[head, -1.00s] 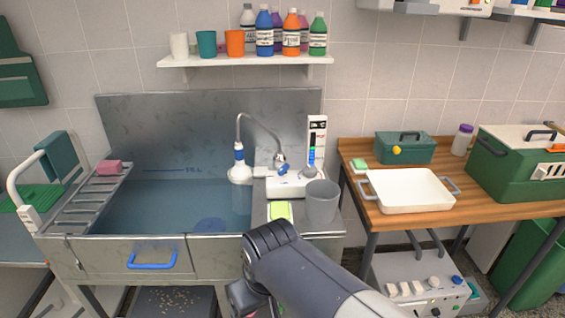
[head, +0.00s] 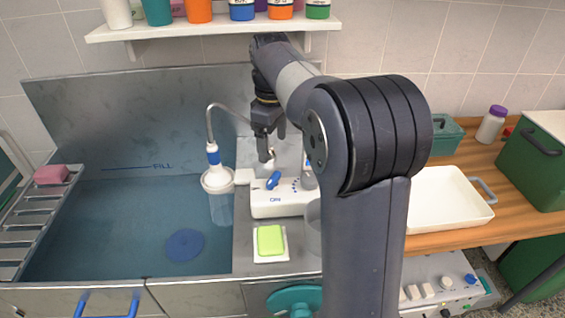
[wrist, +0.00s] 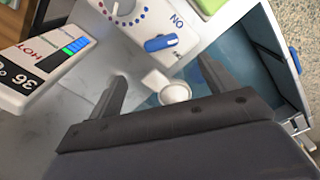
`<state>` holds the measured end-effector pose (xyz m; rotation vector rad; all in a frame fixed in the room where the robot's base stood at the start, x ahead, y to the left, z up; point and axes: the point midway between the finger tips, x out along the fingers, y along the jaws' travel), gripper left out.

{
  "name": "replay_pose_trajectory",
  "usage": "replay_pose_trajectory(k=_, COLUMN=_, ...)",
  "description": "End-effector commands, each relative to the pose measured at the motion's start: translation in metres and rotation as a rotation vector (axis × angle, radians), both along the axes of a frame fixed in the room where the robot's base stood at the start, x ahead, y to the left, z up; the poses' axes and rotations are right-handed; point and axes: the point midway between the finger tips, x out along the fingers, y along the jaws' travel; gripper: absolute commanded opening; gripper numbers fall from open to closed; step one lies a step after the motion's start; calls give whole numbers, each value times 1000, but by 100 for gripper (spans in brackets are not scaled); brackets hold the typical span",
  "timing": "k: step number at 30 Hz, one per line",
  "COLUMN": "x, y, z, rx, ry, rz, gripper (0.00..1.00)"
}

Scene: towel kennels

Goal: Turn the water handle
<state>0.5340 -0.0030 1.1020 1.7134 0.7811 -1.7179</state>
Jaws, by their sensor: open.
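The water handle (head: 273,180) is a small blue lever on the white tap unit (head: 285,208) beside the basin. It also shows in the wrist view (wrist: 161,43), near a blue "ON" mark. My gripper (head: 267,148) is over the back of the unit, pointing down; in the wrist view (wrist: 160,70) its fingers are apart with nothing held. The handle appears beyond the fingertips, apart from them. The white shower head (head: 217,180) hangs over the basin; a pale translucent column (head: 222,208) below it looks like water.
The basin (head: 110,210) is at left, holding a blue disc (head: 185,245). Green soap (head: 270,239) lies in front of the unit. A thermometer display (wrist: 50,62) stands close to the fingers. My arm hides part of the counter. A shelf (head: 210,30) with cups and bottles is above.

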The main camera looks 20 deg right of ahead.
Motion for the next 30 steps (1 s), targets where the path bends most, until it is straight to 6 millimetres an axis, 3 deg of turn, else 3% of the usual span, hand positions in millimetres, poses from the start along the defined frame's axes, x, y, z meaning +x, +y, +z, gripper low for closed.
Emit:
replay_pose_trajectory(k=18, x=-1, y=0, z=-96, rx=0, ry=1, rz=-1, gripper=80)
replay_pose_trajectory(k=30, x=-1, y=0, z=-105, rx=0, ry=-1, rz=-2, gripper=80)
